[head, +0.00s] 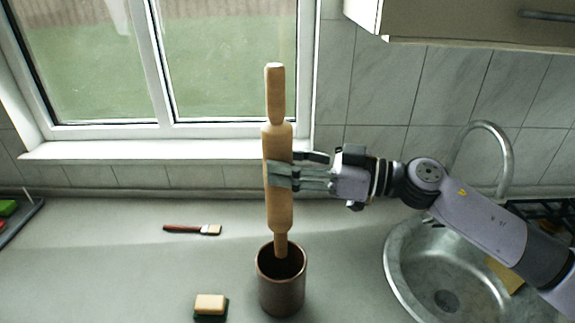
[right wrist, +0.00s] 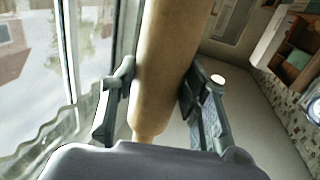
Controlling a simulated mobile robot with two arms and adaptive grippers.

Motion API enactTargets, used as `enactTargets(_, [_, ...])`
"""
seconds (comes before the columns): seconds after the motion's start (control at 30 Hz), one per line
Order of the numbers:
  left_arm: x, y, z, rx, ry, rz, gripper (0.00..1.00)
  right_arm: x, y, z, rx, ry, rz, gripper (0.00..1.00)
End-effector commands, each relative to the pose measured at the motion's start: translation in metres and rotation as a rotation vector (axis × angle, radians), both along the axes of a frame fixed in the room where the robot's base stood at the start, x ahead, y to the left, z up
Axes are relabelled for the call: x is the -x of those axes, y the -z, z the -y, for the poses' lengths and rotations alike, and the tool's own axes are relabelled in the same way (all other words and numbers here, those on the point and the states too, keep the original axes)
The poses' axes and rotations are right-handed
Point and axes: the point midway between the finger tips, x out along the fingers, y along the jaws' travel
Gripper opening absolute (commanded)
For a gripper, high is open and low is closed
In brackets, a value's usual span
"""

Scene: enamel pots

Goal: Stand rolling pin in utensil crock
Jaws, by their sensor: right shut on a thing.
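The wooden rolling pin (head: 278,207) is upright, and my right gripper (head: 281,177) is shut on its thick middle. Its lower handle overlaps the mouth of the brown utensil crock (head: 281,290), and the handle's end shows against the dark opening. I cannot tell how deep the end is. The crock stands upright on the counter. In the right wrist view the pin (right wrist: 168,70) runs between both fingers of the gripper (right wrist: 163,97); the crock does not show there. My left gripper is in neither view.
A brush (head: 193,229) lies on the counter left of the crock. A sponge-like block (head: 211,304) is at the front left. The round metal sink (head: 402,275) with its tap (head: 508,150) is at the right. A window (head: 160,60) is behind the pin. A cabinet (head: 460,22) hangs at upper right.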

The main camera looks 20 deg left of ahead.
Motion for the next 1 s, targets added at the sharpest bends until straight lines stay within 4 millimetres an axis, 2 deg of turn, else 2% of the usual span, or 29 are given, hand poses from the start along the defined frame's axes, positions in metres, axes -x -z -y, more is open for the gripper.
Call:
enactTargets(0.17, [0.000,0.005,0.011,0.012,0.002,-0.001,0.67,0.000,0.014,0.000,-0.003,-0.001,-0.002,0.00])
enactTargets(1.0, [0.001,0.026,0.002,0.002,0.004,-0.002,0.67,0.000,0.079,-0.001,-0.003,-0.001,-0.001,0.00])
